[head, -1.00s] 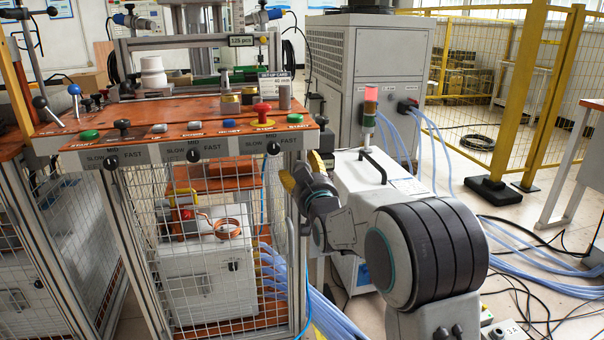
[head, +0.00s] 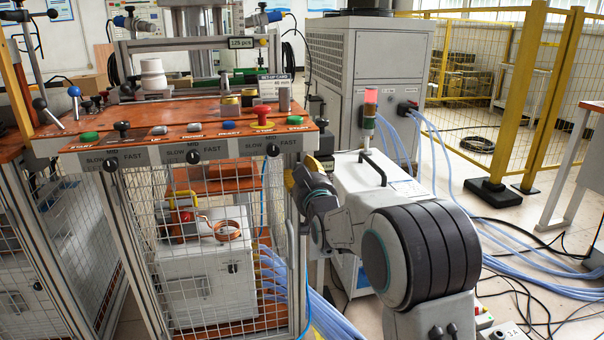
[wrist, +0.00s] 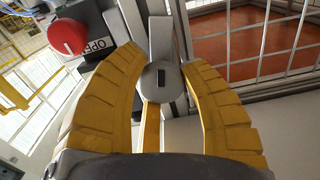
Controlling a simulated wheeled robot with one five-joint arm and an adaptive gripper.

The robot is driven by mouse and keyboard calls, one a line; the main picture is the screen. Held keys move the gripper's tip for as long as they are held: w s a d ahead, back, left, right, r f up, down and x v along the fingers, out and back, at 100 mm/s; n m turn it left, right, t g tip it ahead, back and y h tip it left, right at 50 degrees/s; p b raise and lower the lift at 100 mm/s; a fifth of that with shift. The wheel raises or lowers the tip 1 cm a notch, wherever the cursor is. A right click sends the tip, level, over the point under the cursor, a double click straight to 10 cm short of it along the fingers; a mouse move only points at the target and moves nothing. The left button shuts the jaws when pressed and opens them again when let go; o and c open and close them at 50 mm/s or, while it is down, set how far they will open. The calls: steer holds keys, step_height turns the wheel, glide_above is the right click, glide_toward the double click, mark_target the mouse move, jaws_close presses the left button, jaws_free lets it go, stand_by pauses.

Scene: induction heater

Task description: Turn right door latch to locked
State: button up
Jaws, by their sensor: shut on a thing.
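The latch (wrist: 160,80) shows in the wrist view as a grey rounded piece with a dark slot, in front of a grey metal upright. My gripper (wrist: 166,58) has its two yellow fingers on either side of the latch and is shut on it. A red round knob (wrist: 67,35) with a label reading OPEN is to the upper left. In the head view my gripper (head: 290,181) is at the right front post of the machine, below the control panel, and the latch is hidden there.
The machine's mesh door (head: 215,290) is left of my gripper, with a copper coil (head: 228,231) behind it. The orange control panel (head: 190,120) is above. A white box with a handle (head: 375,195) stands close on the right. Blue hoses (head: 530,272) lie on the floor.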

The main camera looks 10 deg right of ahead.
steer(key=shift+f, duration=0.15)
steer(key=c, duration=0.4)
